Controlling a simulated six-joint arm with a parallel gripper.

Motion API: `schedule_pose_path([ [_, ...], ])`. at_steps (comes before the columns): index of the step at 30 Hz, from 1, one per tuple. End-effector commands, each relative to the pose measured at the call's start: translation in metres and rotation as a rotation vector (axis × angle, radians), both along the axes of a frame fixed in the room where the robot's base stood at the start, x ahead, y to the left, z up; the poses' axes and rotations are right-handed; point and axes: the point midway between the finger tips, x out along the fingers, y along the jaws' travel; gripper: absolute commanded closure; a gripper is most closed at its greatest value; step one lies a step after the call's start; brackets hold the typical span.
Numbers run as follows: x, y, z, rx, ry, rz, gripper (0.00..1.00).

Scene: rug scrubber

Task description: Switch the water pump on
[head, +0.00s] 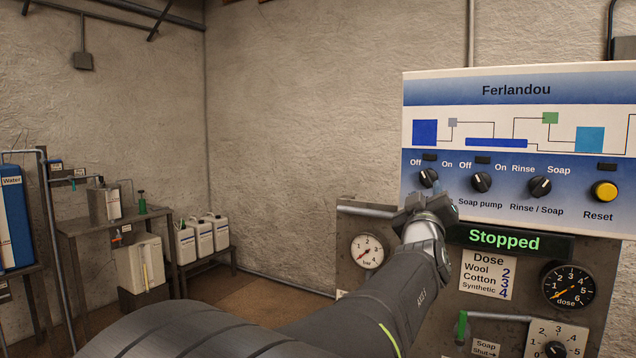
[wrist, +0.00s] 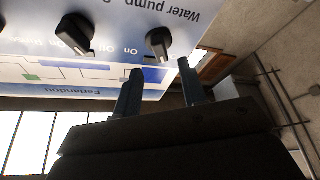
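The water pump knob (head: 428,177) is a black rotary knob at the left of the Ferlandou panel (head: 600,212), between the words Off and On. Its pointer seems turned toward Off. In the wrist view the knob (wrist: 159,42) appears upside down beside its "Water pump" label. My gripper (head: 430,198) is just below and in front of the knob and hides its label in the head view. In the wrist view my gripper (wrist: 160,66) is open and empty, its fingers pointing toward the knob, one on either side, seemingly short of it.
The soap pump knob (head: 481,182) is close on the right, then the rinse/soap knob (head: 540,187) and yellow reset button (head: 604,191). A display (head: 505,240) below reads Stopped. A pressure gauge (head: 369,251) and dose gauge (head: 568,286) sit lower. White canisters (head: 201,238) stand far left.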

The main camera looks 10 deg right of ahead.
Motion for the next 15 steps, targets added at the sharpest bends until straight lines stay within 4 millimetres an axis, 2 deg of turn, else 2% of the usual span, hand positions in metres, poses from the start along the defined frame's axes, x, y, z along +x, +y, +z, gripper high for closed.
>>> schedule_pose_path([
  [6, 0.028, -0.018, 0.011, 0.001, 0.0, 0.001, 0.62],
  [15, 0.041, -0.026, 0.017, 0.0, 0.0, 0.0, 0.62],
])
